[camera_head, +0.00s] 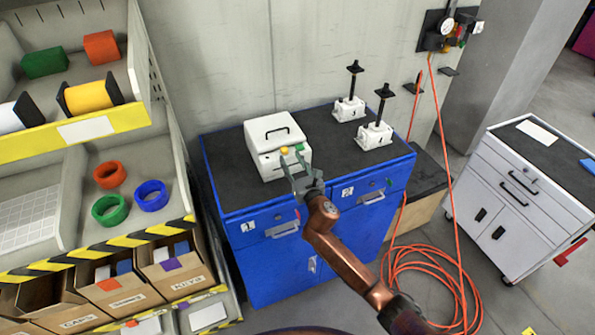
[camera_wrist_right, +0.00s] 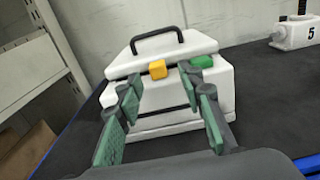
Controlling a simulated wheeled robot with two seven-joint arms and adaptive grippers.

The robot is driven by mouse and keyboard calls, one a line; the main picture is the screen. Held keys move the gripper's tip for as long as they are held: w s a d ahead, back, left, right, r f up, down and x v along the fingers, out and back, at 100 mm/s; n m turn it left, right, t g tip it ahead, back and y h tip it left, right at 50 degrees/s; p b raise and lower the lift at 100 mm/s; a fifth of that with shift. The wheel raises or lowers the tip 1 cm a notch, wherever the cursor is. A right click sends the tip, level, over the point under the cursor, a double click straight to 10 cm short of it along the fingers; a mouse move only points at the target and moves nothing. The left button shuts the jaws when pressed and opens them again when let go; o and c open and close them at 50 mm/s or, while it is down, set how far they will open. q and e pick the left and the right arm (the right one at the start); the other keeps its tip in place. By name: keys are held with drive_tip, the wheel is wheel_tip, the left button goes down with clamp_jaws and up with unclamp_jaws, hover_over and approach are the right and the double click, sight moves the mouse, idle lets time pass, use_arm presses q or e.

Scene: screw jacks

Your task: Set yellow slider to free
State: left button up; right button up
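The yellow slider (camera_wrist_right: 157,69) is a small yellow block on the front of a white box (camera_wrist_right: 170,98) with a black top handle. A green block (camera_wrist_right: 202,61) sits just right of it on the same front. In the head view the yellow slider (camera_head: 284,150) shows at the box's front, beside the white box's lid (camera_head: 272,131). My right gripper (camera_head: 297,158) is open in front of the box. In the wrist view its green-padded fingers (camera_wrist_right: 160,110) are spread apart, empty, with the yellow slider between and beyond them. My left gripper is not in view.
The box stands on a blue cabinet (camera_head: 240,262) with a dark top. Two white screw jacks (camera_head: 349,108) (camera_head: 374,135) stand to its right. A shelf rack (camera_head: 188,205) rises close on the left. An orange hose (camera_head: 432,262) lies coiled on the floor.

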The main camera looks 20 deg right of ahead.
drive_tip(key=s, duration=0.7)
drive_tip(key=shift+d, duration=0.4)
